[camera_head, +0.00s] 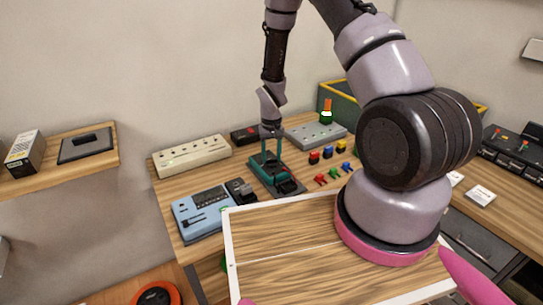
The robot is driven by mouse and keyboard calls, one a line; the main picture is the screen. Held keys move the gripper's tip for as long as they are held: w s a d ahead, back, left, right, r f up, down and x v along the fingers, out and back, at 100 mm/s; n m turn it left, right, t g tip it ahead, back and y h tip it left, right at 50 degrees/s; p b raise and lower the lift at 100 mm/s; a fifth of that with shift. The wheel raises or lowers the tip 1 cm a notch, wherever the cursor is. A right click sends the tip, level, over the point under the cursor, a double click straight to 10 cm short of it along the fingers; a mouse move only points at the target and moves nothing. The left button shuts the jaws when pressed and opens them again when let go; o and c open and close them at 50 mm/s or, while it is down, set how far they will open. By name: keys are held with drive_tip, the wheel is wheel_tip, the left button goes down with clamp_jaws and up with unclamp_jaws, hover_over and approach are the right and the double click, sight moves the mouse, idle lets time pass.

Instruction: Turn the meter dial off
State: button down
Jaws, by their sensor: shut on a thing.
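My gripper (272,155) is at the far end of my arm, pointing down over a teal and black device (284,184) on the bench. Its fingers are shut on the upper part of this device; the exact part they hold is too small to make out. A light blue instrument (203,212) with a dark display lies to the left and nearer, apart from the gripper. I cannot tell which of these two is the meter. No dial face or pointer setting can be read.
A white power strip (191,156) lies behind the instrument. A grey box (316,135) stands behind right. Small coloured connectors (328,155) lie right of the gripper. A framed wooden panel (285,255) fills the foreground. A shelf (60,165) is at left.

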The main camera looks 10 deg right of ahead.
drive_tip(key=shift+c, duration=1.4)
unclamp_jaws()
wheel_tip(320, 180, up, 11)
drive_tip(key=s+d+r+m+t+y, duration=0.1)
drive_tip(key=s+d+r+t, duration=0.15)
drive_tip(key=r, duration=0.95)
drive_tip(key=s+d+r+m+t, duration=0.1)
drive_tip(key=s+r, duration=0.2)
drive_tip(key=r, duration=0.9)
drive_tip(key=s+d+r+m+t+y, duration=0.1)
drive_tip(key=s+d+r+t, duration=0.1)
drive_tip(key=s+r, duration=1.2)
drive_tip(key=s+t, duration=0.1)
drive_tip(key=s, duration=0.2)
drive_tip(key=shift+s+d+m+t, duration=0.15)
drive_tip(key=shift+s+m+t, duration=0.15)
drive_tip(key=shift+t, duration=0.05)
